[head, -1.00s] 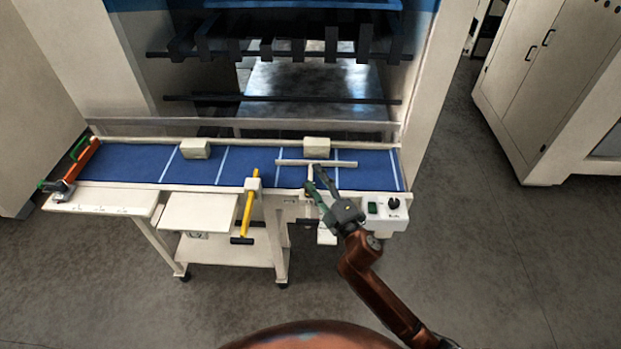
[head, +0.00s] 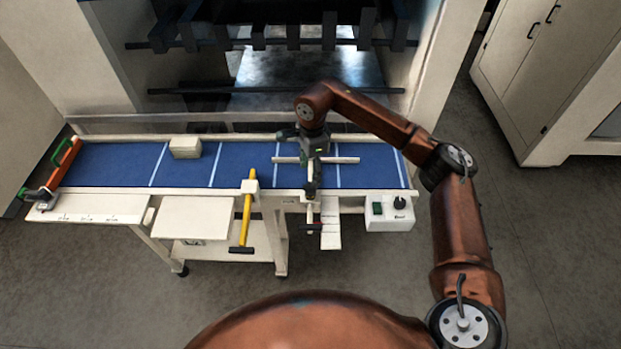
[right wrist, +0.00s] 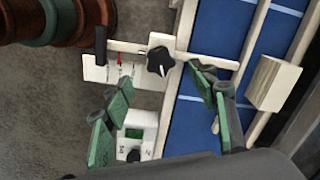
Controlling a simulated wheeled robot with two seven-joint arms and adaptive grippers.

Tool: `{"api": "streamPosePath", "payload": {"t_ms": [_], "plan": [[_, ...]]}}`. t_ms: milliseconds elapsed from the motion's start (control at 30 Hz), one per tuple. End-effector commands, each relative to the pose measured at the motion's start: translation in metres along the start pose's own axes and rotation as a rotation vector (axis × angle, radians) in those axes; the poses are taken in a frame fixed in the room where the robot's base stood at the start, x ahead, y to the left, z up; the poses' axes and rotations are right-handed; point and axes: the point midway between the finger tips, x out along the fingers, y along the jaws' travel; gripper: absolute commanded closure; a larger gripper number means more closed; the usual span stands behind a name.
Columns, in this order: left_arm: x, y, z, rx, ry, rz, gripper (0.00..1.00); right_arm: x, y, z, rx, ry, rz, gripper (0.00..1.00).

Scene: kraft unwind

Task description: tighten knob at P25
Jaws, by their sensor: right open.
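In the right wrist view, a black knob (right wrist: 160,60) with a white pointer mark sits on a white block at the belt's front rail. In the head view, a dark knob-like part (head: 310,188) shows at the front rail, partly covered by my right gripper (head: 312,165). That gripper hangs over the blue belt from above. In the right wrist view, its green-padded fingers are spread wide (right wrist: 165,92), with the knob beyond their tips and apart from them. I cannot read a P25 label. My left gripper is not in view.
A scale plate (right wrist: 110,70) with a red pointer sits beside the knob. A white crossbar (head: 345,160) lies over the blue belt (head: 240,165). A beige block (head: 185,147) rests further left. A yellow lever (head: 246,220) hangs in front. A control box (head: 390,212) is at right.

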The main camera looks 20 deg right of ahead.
Motion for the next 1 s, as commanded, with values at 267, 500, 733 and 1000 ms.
{"api": "streamPosePath", "payload": {"t_ms": [267, 500, 733, 1000], "plan": [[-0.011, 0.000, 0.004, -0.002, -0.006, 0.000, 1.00, 0.025, 0.001, -0.009, -0.001, 0.032, 0.012, 0.47], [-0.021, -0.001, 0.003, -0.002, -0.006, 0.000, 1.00, 0.060, 0.001, -0.009, -0.001, 0.030, 0.009, 0.47], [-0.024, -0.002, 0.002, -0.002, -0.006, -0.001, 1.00, 0.073, 0.000, -0.009, -0.001, 0.030, 0.007, 0.47], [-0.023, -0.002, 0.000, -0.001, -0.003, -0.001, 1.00, 0.074, 0.001, -0.010, -0.001, 0.030, 0.007, 0.50]]}}
